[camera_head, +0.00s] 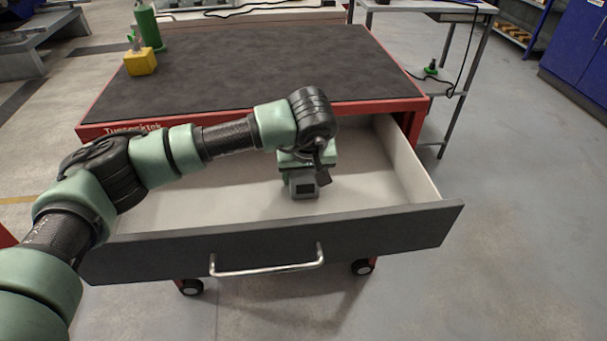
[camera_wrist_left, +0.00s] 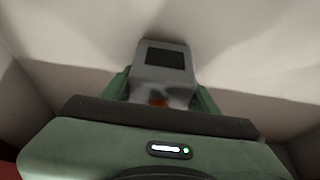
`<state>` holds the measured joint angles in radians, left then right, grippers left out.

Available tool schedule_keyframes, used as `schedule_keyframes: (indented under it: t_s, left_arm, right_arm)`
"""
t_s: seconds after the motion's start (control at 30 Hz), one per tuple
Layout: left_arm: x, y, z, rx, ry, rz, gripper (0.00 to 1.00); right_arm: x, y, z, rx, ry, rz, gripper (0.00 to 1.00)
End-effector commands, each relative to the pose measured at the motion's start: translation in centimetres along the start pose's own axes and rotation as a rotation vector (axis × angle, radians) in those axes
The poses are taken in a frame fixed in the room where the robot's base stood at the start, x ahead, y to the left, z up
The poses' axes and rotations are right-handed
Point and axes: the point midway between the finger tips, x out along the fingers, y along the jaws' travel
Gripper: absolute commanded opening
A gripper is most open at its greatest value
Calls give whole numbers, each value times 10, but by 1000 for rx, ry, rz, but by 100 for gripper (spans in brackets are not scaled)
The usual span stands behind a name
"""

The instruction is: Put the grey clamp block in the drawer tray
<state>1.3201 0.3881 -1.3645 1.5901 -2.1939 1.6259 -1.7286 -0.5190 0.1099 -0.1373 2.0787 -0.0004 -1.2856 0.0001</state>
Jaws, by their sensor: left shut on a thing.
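The grey clamp block (camera_head: 303,187) is inside the open drawer, below my left gripper (camera_head: 302,172). In the left wrist view the grey clamp block (camera_wrist_left: 163,68) shows a dark square face and an orange spot near its lower edge. The green fingers of my left gripper (camera_wrist_left: 160,95) are shut on it, one on each side. The drawer tray (camera_head: 225,200) is pale inside with a dark front. I cannot tell whether the block touches the tray floor. My right gripper is not in view.
The dark mat on the red table (camera_head: 260,65) lies behind the drawer. A yellow block (camera_head: 140,62) and a green bottle (camera_head: 149,27) stand at its far left. A metal handle (camera_head: 267,268) sticks out from the drawer front. The tray has free room left and right of the block.

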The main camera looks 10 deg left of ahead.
Motion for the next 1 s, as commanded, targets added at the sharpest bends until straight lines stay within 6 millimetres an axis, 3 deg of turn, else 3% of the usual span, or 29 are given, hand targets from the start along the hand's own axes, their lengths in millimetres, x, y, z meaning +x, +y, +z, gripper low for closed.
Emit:
schedule_keyframes:
  t_s: [0.23, 0.27, 0.33, 0.77, 1.0]
  left_arm:
    - [0, 0, 0, 0, 2, 2, 0]
    - [2, 0, 1, 0, 0, 0, 62]
    - [1, 0, 1, 0, -1, 0, 81]
    - [-2, 0, 0, 0, -1, 0, 81]
    - [-49, 1, -2, 1, 4, 4, 81]
  right_arm:
    - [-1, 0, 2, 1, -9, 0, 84]
    - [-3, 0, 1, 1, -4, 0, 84]
    - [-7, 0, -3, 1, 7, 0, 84]
    - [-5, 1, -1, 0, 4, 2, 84]
    - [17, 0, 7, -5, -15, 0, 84]
